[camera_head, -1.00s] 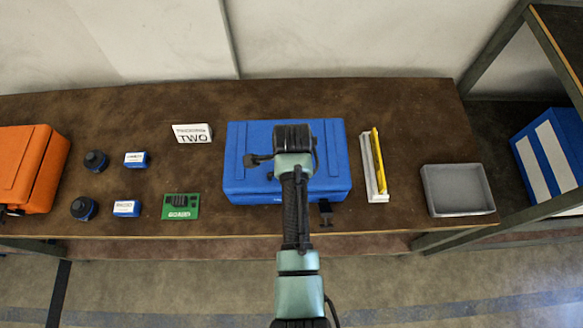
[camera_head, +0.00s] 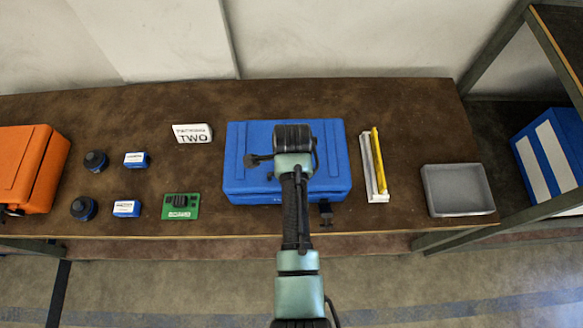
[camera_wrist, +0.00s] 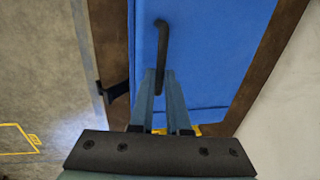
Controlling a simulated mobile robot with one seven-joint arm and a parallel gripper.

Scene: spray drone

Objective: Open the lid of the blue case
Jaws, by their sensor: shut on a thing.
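The blue case (camera_head: 330,150) lies on the brown table, its lid down, partly covered by my arm in the head view. In the wrist view the blue case (camera_wrist: 215,50) fills the upper middle, with a black bar handle (camera_wrist: 162,45) near its front side. My gripper (camera_wrist: 161,88) is shut on the near end of this handle, a blue-grey finger on each side. The fingertips are hidden in the head view behind my wrist.
A yellow and white strip pair (camera_head: 374,165) and a grey tray (camera_head: 457,190) lie right of the case. A black clamp (camera_head: 326,213) sits at the front edge. A green board (camera_head: 181,206) and a white sign (camera_head: 192,133) are left. The orange case (camera_head: 22,165) is far left.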

